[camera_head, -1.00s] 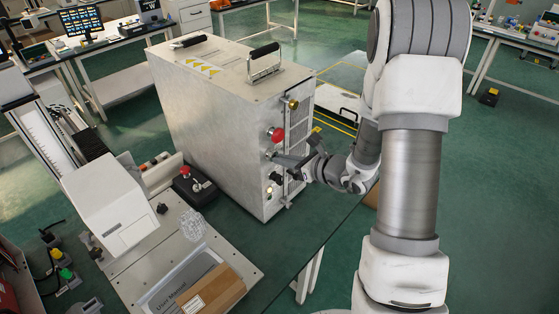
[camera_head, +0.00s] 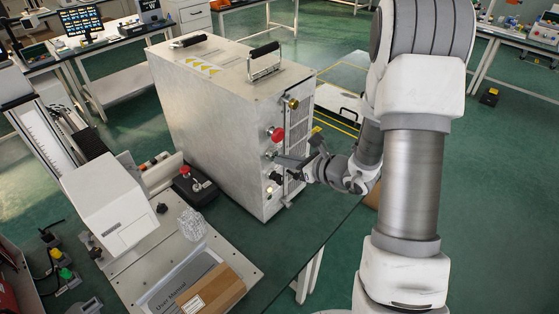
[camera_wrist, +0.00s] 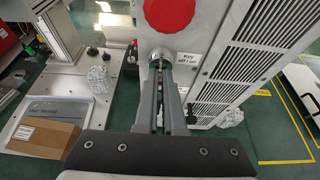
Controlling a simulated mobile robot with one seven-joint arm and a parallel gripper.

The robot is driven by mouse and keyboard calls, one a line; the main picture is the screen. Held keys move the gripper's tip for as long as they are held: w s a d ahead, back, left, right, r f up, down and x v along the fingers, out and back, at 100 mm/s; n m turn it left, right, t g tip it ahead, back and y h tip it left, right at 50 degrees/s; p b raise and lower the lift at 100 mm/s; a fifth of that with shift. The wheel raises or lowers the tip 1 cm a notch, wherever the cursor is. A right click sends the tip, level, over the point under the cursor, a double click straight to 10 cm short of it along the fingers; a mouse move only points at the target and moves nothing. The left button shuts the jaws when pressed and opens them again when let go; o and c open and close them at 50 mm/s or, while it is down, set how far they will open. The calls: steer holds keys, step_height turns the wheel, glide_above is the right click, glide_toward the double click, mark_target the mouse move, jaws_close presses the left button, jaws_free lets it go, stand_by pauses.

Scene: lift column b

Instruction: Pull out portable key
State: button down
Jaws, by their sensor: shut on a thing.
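A large metal cabinet (camera_head: 210,110) has a red mushroom button (camera_head: 274,134) on its front panel. Below the button is a key switch, a round metal lock (camera_wrist: 157,54) beside a white label reading "Key" (camera_wrist: 187,58). My gripper (camera_wrist: 161,66) is shut at the lock, its fingertips just in front of it and below the red button.
A vented grille (camera_wrist: 260,45) lies right of the lock. A black control box with a red button (camera_head: 188,182) stands left of the cabinet. Open floor lies to the right.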

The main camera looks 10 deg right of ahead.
steer(key=shift+s+d, duration=0.35)
steer(key=shift+s, duration=0.1)
steer(key=shift+s+d+f+b, duration=0.1)
steer(key=shift+s+d+b, duration=0.2)
steer(key=shift+s+d, duration=0.35)
steer(key=shift+s+d+f+b, duration=0.1)
steer(key=shift+s+d+b, duration=0.3)
steer(key=shift+s, duration=0.5)
steer(key=shift+s+d+b, duration=0.2)
steer(key=shift+s+d, duration=0.4)
steer(key=shift+s, duration=0.15)
